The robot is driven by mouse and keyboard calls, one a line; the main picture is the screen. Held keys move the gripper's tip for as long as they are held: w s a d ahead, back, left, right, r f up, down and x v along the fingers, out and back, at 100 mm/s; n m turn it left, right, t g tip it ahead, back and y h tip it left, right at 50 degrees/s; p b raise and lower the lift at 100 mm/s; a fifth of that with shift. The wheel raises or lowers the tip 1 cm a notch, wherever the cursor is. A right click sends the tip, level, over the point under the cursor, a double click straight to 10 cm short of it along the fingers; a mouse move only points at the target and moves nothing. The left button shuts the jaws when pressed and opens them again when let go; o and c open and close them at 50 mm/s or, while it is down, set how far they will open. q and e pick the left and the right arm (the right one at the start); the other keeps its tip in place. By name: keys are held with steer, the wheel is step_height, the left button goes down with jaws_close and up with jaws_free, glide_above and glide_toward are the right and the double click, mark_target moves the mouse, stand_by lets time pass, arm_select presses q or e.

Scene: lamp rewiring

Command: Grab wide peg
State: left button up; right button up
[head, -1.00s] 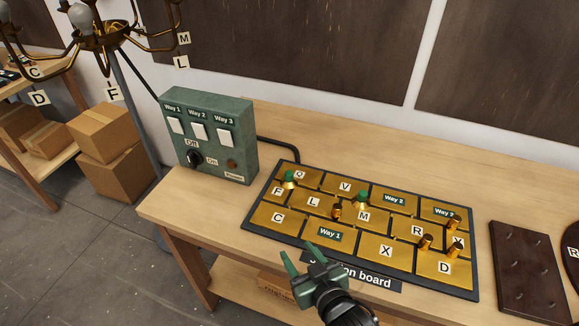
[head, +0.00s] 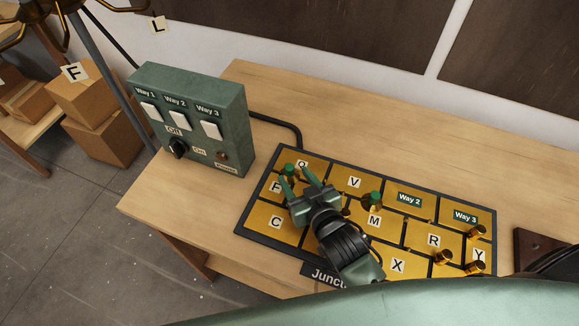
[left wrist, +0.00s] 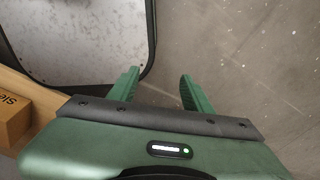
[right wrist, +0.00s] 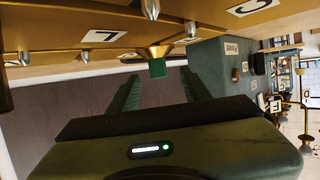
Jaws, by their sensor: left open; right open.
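The junction board (head: 240,228) lies on the bench with brass plates. A green-topped peg (head: 289,169) stands near the plates O and F. My right gripper (head: 296,176) is open over the board, its fingertips around or beside this peg. In the right wrist view the peg's green end and flared brass part (right wrist: 158,59) show between the open fingers, with no clear contact. A second green-topped peg (head: 374,198) stands near V and M. Brass pegs (head: 442,257) stand near R and Y. Which is the wide peg I cannot tell. My left gripper (left wrist: 159,82) is open and empty over the floor.
A green switch box (head: 195,125) stands left of the board, its black cable (head: 275,122) curving to the board's back. A dark brown board (head: 528,247) lies at the right. The bench behind the board is clear. Cardboard boxes (head: 100,140) are at the left.

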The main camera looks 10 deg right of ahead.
mark_target(291, 171)
steer(key=p+x, duration=0.1)
steer(key=x, duration=0.3)
steer(key=shift+d, duration=0.1)
steer(key=shift+w+f, duration=0.3)
steer(key=shift+w, duration=0.3)
jaws_close()
arm_select(q)
steer(key=shift+w+r, duration=0.35)
steer(key=shift+r, duration=0.5)
arm_select(e)
steer(key=shift+r, duration=0.15)
